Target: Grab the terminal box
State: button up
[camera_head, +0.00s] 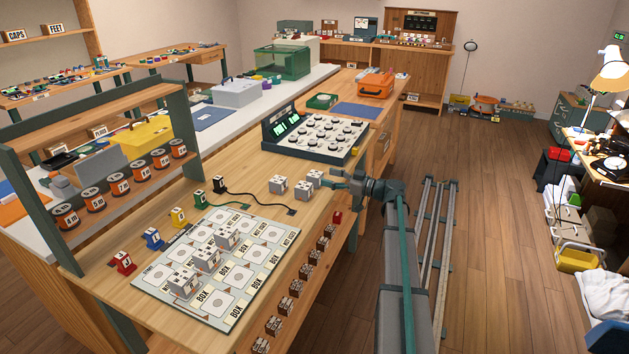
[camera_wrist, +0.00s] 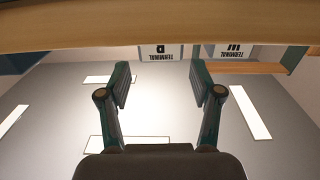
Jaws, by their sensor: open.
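In the head view, grey-white boxes (camera_head: 302,189) stand in a small group near the right edge of the wooden workbench (camera_head: 250,196). One box (camera_head: 278,184) is a little apart to the left, and another (camera_head: 315,177) is nearest my gripper. My gripper (camera_head: 329,180) is at the bench edge, just right of this group. In the wrist view, two pale faces labelled TERMINAL, upside down, show at the top: one left (camera_wrist: 160,51), one right (camera_wrist: 233,51). My open fingers (camera_wrist: 160,80) have nothing between them. The faces are beyond the fingertips, apart from them.
More grey boxes (camera_head: 207,259) stand on a printed board (camera_head: 240,301). Small coloured blocks (camera_head: 153,239) line its left side. A dial console (camera_head: 318,136) sits behind the group. A cable (camera_head: 250,196) lies left of the group. A wooden edge (camera_wrist: 150,28) crosses the wrist view.

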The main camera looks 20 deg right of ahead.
aim_at(313, 173)
jog(key=shift+p+x, duration=0.6)
jog(key=shift+x, duration=2.85)
jog(key=shift+a, duration=0.1)
jog(key=shift+c, duration=0.2)
jog(key=c, duration=0.9)
jog(key=shift+c, duration=0.2)
jog(key=shift+r, duration=0.15)
